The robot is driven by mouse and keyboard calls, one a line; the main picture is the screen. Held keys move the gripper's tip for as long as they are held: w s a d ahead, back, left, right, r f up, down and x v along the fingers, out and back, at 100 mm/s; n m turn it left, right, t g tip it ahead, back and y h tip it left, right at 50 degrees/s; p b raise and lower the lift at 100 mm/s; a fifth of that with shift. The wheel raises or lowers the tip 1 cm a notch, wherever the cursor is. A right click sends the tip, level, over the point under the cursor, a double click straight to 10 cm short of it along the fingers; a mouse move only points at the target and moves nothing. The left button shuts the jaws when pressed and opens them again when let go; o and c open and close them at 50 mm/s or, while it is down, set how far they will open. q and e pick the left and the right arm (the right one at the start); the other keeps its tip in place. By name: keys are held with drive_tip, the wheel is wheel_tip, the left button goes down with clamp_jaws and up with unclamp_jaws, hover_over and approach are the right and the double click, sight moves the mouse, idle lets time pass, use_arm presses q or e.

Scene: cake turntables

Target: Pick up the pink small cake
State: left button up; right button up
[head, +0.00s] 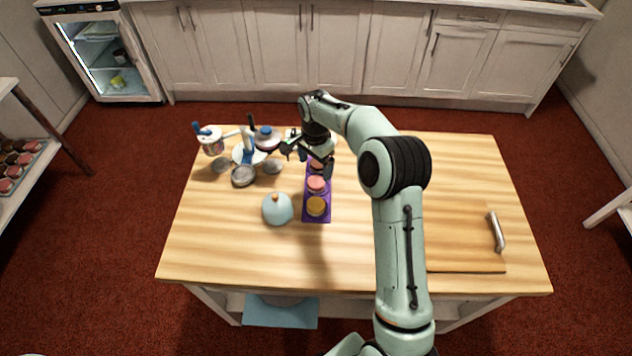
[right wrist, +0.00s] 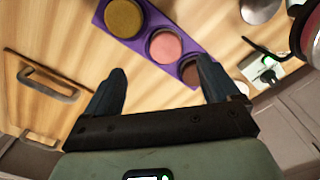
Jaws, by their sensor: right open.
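The pink small cake (head: 317,184) sits in the middle of a purple tray (head: 307,196) on the wooden table. It also shows in the right wrist view (right wrist: 163,46), in line with the space between my fingertips. A yellow cake (head: 317,207) is at the tray's near end. A darker cake (right wrist: 190,71) is at the other end, partly covered by a finger in the wrist view. My right gripper (head: 308,159) is open and empty, over the tray's far end. In the wrist view its fingers (right wrist: 160,76) are apart, not touching the pink cake. My left gripper is out of view.
A light blue dome with a knob (head: 277,209) stands just left of the tray. Turntables and stands (head: 249,155) crowd the table's far left. A board with a metal handle (head: 497,232) lies at the right. The table's near left is clear.

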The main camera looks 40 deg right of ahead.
sight(316, 181)
wheel_tip(316, 181, down, 4)
drive_tip(key=shift+r, duration=0.1)
drive_tip(key=f, duration=0.3)
drive_tip(key=w+d+f, duration=0.1)
drive_tip(key=f, duration=0.1)
drive_tip(key=shift+f, duration=0.3)
drive_tip(key=c, duration=1.1)
